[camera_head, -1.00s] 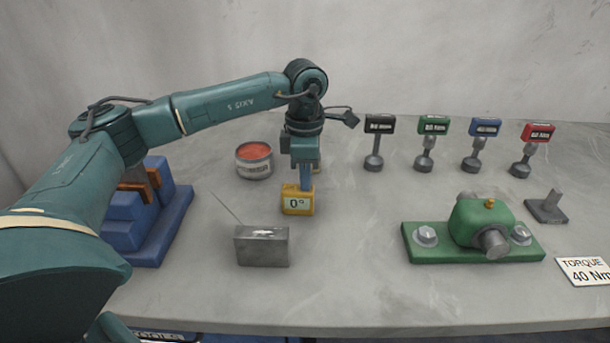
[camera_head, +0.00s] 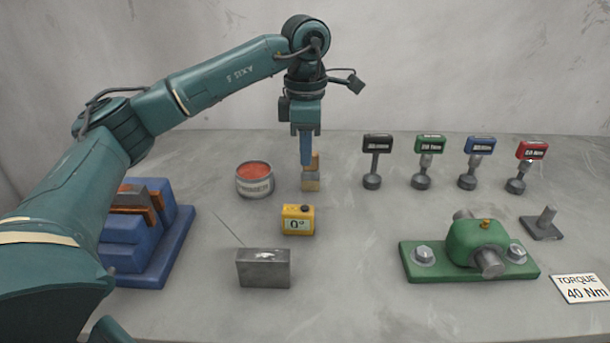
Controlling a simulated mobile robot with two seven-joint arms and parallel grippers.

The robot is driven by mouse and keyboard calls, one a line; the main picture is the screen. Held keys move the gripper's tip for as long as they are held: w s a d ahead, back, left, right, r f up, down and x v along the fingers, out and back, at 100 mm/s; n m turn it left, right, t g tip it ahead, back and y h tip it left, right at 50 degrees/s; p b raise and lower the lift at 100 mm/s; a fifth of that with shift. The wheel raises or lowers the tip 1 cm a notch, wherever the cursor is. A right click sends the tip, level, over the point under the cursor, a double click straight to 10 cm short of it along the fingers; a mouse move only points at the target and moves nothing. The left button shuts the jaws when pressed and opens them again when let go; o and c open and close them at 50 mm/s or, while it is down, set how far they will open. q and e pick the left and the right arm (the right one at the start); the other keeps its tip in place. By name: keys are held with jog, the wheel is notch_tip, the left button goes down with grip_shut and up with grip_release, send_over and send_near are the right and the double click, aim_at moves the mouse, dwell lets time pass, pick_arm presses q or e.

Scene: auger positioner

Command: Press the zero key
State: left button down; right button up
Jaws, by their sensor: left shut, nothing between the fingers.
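A small yellow box (camera_head: 298,220) with a pale display reading 0° stands on the table at the middle. A dark round key (camera_head: 305,208) shows on its top. My left gripper (camera_head: 306,162) is shut and empty, pointing down. My right gripper is not in view.
A tin with red contents (camera_head: 254,180) stands left of the gripper, and a brush-like item (camera_head: 311,180) is behind the box. A grey metal block (camera_head: 263,268) with a thin wire is in front. A blue stepped fixture (camera_head: 150,245) is left, a green fixture (camera_head: 418,262) right. Several torque tools (camera_head: 430,147) line the back.

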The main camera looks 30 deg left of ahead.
pick_arm(q)
jog(key=shift+r, duration=1.5)
